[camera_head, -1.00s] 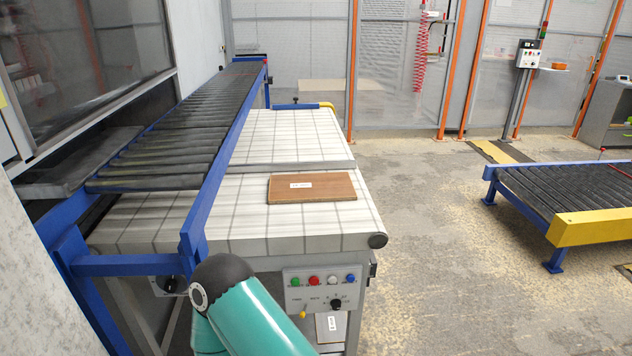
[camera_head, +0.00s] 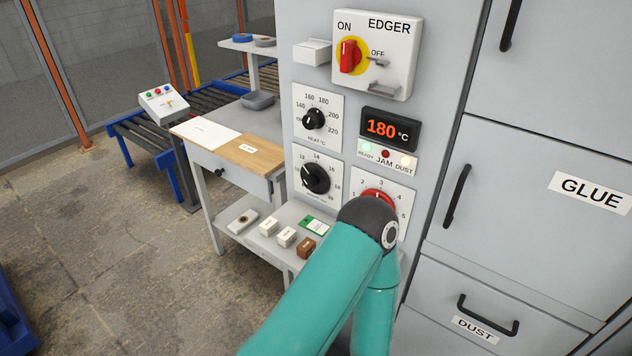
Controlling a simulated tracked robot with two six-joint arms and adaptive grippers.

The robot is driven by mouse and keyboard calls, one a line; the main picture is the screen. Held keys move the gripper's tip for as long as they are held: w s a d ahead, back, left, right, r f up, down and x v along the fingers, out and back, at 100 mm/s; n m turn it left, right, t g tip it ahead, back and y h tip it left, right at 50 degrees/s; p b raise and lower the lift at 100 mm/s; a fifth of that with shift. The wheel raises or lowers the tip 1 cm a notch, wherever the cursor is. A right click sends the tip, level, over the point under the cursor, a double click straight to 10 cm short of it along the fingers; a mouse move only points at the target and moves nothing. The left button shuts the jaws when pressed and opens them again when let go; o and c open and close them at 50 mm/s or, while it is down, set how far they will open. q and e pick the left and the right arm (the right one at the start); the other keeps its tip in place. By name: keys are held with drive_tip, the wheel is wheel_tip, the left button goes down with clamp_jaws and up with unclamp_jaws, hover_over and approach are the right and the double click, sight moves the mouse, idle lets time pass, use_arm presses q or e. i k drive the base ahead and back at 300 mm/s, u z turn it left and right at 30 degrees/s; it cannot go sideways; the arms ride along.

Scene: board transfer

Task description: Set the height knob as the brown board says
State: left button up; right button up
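On the grey edger panel, a black knob (camera_head: 316,178) sits on a white dial marked 12, 14, 16 and on. Its small caption is too blurred to read surely; it looks like the height dial. Its white mark points up and left, near 12. A light-brown board (camera_head: 250,152) with a small label, too small to read, lies on the side table beside a white one. The darker brown board from the earlier frame is not in view. Neither gripper shows; only a teal link of my arm does, in front of the panel's lower right.
Above is a heat knob (camera_head: 314,118) and a display (camera_head: 390,129) reading 180 °C. A red dial knob (camera_head: 378,195) is partly behind my arm. The red ON/OFF switch (camera_head: 349,56) is higher.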

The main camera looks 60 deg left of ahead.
sight(314, 176)
drive_tip(key=z, duration=1.55)
drive_tip(key=i, duration=0.1)
drive_tip(key=u, duration=3.45)
drive_tip(key=i, duration=0.2)
drive_tip(key=z, duration=2.45)
drive_tip(key=i, duration=0.2)
drive_tip(key=z, duration=1.4)
drive_tip(key=k, duration=0.5)
drive_tip(key=u, duration=0.2)
